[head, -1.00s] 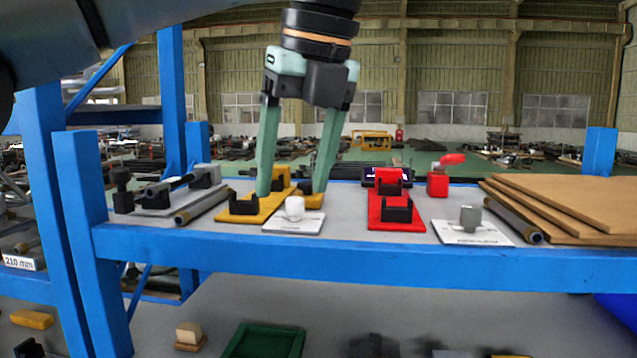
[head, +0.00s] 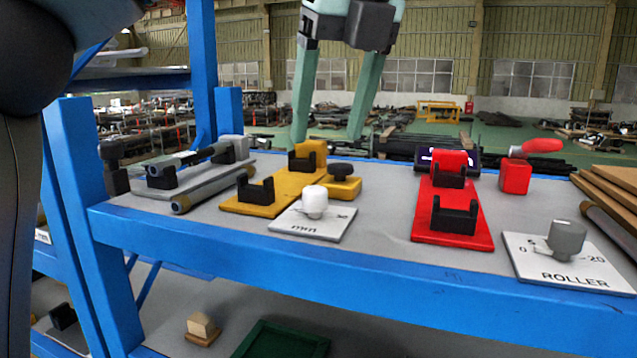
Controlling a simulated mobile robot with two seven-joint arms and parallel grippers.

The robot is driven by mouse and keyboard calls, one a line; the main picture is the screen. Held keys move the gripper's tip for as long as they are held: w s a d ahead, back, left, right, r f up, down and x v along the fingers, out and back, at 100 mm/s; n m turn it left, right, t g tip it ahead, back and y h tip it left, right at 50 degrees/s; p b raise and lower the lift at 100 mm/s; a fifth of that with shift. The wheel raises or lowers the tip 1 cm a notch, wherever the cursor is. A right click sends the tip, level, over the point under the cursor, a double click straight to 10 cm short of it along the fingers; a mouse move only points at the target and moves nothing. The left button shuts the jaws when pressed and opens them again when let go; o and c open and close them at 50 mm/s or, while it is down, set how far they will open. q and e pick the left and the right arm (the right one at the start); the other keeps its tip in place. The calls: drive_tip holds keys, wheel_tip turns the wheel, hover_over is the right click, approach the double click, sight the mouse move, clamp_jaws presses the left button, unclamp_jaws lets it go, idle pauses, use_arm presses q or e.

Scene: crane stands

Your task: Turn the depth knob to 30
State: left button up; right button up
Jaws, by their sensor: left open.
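A white knob (head: 314,201) stands on a small white plate (head: 290,226) near the shelf's front edge. The plate reads "mm"; its other marks are too small to read surely, and I cannot tell the knob's setting. My left gripper (head: 328,128) is open and empty, with its two green fingers pointing down. In the picture it is above and behind the white knob, apart from it. A second knob, grey (head: 566,238), stands on a plate marked "ROLLER" (head: 590,277) at the right. My right gripper is not in view.
A yellow base with black cradles (head: 245,205) stands left of the white knob, and a red base (head: 425,225) to its right. A metal tube (head: 205,190) lies at the left. Brown boards (head: 612,190) lie at the right. The blue shelf beam (head: 370,268) runs along the front.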

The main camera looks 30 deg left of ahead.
sight(316, 190)
use_arm(q)
drive_tip(key=x, duration=0.9)
drive_tip(key=shift+w+a+f, duration=0.1)
drive_tip(key=shift+f, duration=0.1)
drive_tip(key=shift+c, duration=0.3)
clamp_jaws()
